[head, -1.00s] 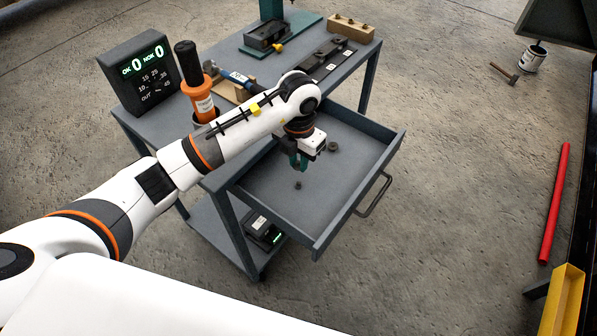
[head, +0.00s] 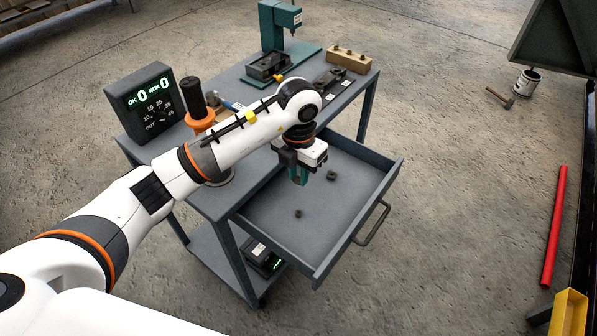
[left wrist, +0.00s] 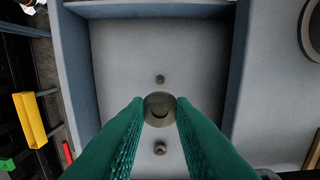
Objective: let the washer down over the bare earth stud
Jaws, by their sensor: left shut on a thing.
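My left gripper (head: 299,181) is over the open drawer of the workbench. In the left wrist view its green fingers (left wrist: 160,113) are shut on a round grey-brown washer (left wrist: 160,97), seen face-on with a dark crescent at its middle. A small round stud-like thing (left wrist: 160,78) stands on the drawer floor just above the washer in that view, and shows near the front in the head view (head: 298,213). A larger dark nut-like piece (left wrist: 160,149) is on the opposite side; it also shows in the head view (head: 331,175). The washer appears apart from both. I cannot tell its height.
The drawer's walls (head: 285,255) surround the gripper's area, and its grey floor is mostly clear. On the benchtop are a counter display (head: 150,100), an orange-collared tool (head: 196,108), a green press (head: 280,25) and a wooden block (head: 348,60).

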